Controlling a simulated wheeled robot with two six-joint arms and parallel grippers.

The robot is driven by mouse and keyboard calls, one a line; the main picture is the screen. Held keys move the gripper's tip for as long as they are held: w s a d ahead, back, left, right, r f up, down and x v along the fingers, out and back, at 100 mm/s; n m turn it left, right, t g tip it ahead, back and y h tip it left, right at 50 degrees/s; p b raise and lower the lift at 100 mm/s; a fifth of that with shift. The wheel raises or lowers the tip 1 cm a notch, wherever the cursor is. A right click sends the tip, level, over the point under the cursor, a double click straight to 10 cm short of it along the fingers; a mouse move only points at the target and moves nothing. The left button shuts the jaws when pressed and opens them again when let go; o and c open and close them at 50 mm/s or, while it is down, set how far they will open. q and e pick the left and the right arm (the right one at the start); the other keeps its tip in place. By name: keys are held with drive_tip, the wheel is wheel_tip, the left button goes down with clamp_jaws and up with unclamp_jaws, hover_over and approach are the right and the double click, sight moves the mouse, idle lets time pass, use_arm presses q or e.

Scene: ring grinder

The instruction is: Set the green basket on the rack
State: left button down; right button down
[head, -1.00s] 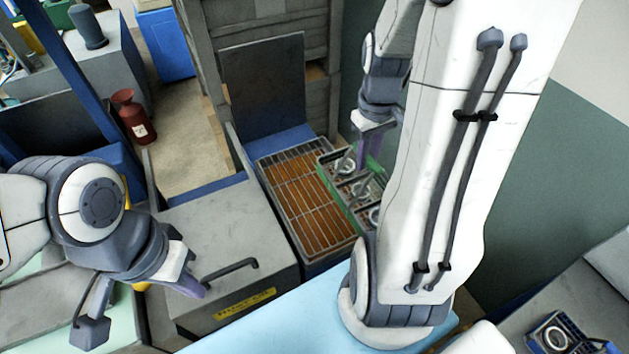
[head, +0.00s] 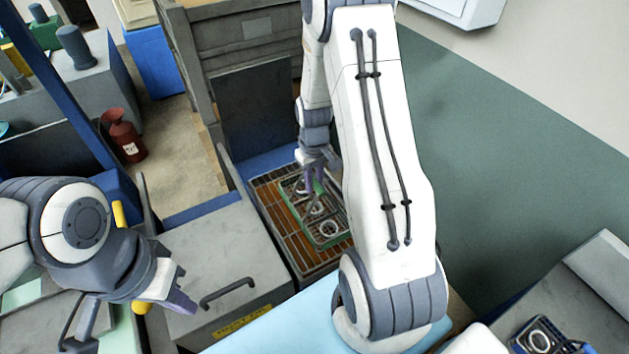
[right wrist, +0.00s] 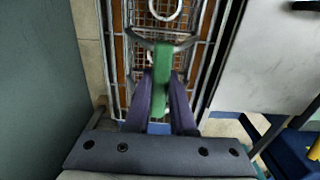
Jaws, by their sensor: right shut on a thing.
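The green basket (head: 326,239) holds several metal rings and is over the wire rack (head: 264,190). The rack's bars show on both sides of it. I cannot tell whether its bottom touches the bars. The rack also shows there (right wrist: 203,70). My left gripper (head: 180,301) hangs empty at the left, away from the basket, beside the grey box; its finger gap is hidden.
A grey box with a handle (head: 228,291) and yellow label stands left of the rack. A dark upright panel (head: 262,115) stands behind the rack. A red bottle (head: 124,138) is on the floor. Another ring-filled basket (head: 540,338) sits at the lower right.

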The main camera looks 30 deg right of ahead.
drive_tip(key=shift+f, duration=0.5)
drive_tip(key=shift+f, duration=0.2)
drive_tip(key=c, duration=0.8)
unclamp_jaws()
drive_tip(key=shift+o, duration=0.2)
